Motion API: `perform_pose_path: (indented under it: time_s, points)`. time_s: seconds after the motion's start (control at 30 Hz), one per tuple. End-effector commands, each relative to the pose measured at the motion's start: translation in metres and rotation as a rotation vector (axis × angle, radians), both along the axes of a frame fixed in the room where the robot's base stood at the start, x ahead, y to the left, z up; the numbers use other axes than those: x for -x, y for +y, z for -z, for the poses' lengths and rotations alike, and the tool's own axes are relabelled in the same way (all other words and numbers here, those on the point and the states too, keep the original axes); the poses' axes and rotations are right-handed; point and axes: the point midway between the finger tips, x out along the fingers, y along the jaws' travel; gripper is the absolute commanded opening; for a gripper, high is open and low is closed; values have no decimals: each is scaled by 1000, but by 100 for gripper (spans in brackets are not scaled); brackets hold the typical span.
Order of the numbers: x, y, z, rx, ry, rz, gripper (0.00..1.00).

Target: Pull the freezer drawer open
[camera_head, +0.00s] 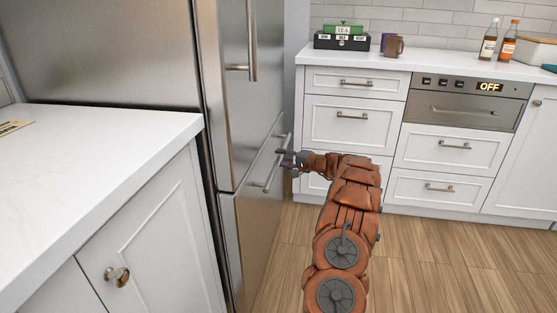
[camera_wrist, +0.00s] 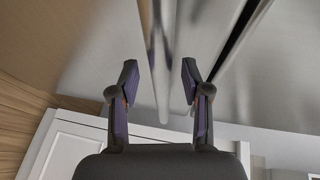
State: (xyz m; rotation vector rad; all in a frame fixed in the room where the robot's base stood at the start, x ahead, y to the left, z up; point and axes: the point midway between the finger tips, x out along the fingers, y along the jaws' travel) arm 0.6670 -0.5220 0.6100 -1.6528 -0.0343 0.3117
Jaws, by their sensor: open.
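The freezer drawer (camera_head: 256,215) is the lower steel front of the fridge and looks shut. Its long bar handle (camera_head: 268,181) runs along its upper part. My gripper (camera_head: 284,158) is at the far part of this handle. In the wrist view, the handle (camera_wrist: 162,100) runs between my two open fingers (camera_wrist: 160,82), with a gap visible on both sides. The drawer's steel face lies behind it, with a dark seam (camera_wrist: 240,40) to the right. Whether the fingertips reach past the bar is hard to tell.
The upper fridge door has an upright handle (camera_head: 252,45). A white counter (camera_head: 110,145) with a knobbed cabinet stands at the near left. White drawers (camera_head: 350,122) and an oven (camera_head: 465,102) line the back. Wood floor (camera_head: 430,255) is clear at the right.

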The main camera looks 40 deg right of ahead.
Motion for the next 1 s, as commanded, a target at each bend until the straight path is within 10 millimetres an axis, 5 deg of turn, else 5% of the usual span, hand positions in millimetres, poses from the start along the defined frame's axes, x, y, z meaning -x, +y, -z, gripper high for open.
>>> perform_pose_path:
  time_s: [0.57,1.0]
  points:
    - [-18,2,2,2,-2,5,46]
    - [-18,2,2,1,-2,4,0]
